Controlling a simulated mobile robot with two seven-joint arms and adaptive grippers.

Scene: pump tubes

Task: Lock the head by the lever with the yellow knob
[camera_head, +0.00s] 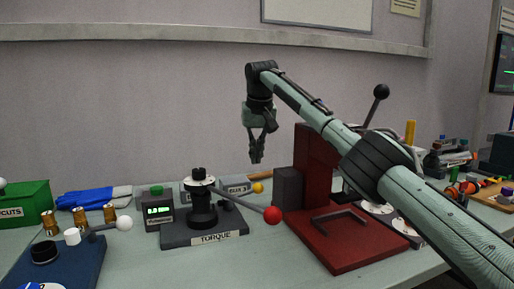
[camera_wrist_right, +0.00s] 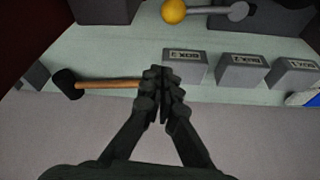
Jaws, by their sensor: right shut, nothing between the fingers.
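The yellow knob (camera_head: 258,187) shows beyond the black TORQUE base (camera_head: 205,238), left of the red press. In the right wrist view the yellow knob (camera_wrist_right: 173,11) sits on a grey lever (camera_wrist_right: 208,12) that runs right to a rounded grey end. A black head (camera_head: 201,205) with a white ring stands upright on the TORQUE base, and a separate lever ends in a red knob (camera_head: 272,215). My right gripper (camera_head: 257,160) is shut and empty, fingers down, above and apart from the yellow knob. Its closed fingers show in the wrist view (camera_wrist_right: 164,80). My left gripper is out of view.
Grey labelled boxes (camera_wrist_right: 184,68) stand near the wall, beside a mallet (camera_wrist_right: 95,85). The red press (camera_head: 345,245) stands right of the TORQUE base, under my right arm. A small display unit (camera_head: 159,212) and a blue fixture (camera_head: 75,265) stand to the left.

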